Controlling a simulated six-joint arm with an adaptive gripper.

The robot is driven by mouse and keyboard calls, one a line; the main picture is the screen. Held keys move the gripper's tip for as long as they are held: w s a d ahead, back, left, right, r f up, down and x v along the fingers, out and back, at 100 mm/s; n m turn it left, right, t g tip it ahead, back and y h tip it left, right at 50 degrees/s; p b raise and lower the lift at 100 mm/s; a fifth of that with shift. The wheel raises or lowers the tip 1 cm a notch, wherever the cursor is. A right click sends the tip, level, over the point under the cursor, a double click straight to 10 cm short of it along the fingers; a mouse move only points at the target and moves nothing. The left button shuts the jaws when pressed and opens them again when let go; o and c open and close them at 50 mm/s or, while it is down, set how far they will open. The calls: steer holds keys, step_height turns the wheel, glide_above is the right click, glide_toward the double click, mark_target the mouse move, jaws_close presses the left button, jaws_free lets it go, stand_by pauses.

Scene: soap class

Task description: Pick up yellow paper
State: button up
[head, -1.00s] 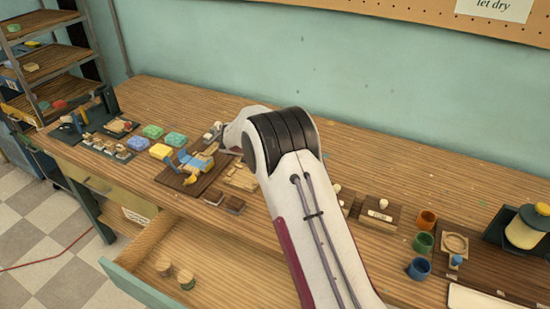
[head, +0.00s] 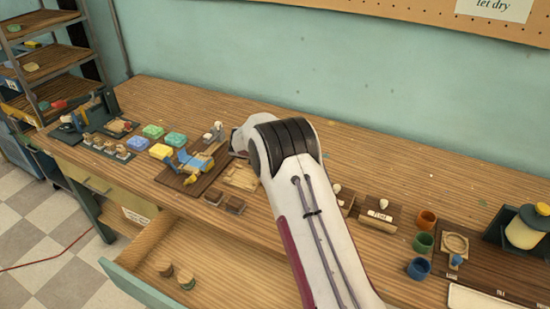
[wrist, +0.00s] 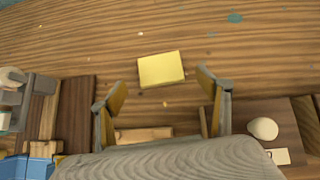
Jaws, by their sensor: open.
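The yellow paper (wrist: 161,69) is a flat, pale yellow rectangle lying on the wooden bench in the wrist view, slightly tilted. My gripper (wrist: 161,86) is open and empty, with one finger to the left and one to the right of the paper. The paper lies just beyond the fingertips in the picture and appears apart from them. In the head view my own arm stands in front, and neither the paper nor my gripper's fingers can be made out.
A dark board with a white egg-shaped piece (wrist: 263,128) is right of my gripper. A wooden tray (wrist: 145,133) lies partly behind the fingers. Coloured blocks (head: 152,131) sit left on the bench, cups (head: 422,242) right. The drawer (head: 150,245) is open. Bench beyond the paper is clear.

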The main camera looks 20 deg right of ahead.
steer(key=shift+x, duration=1.3)
steer(key=c, duration=0.8)
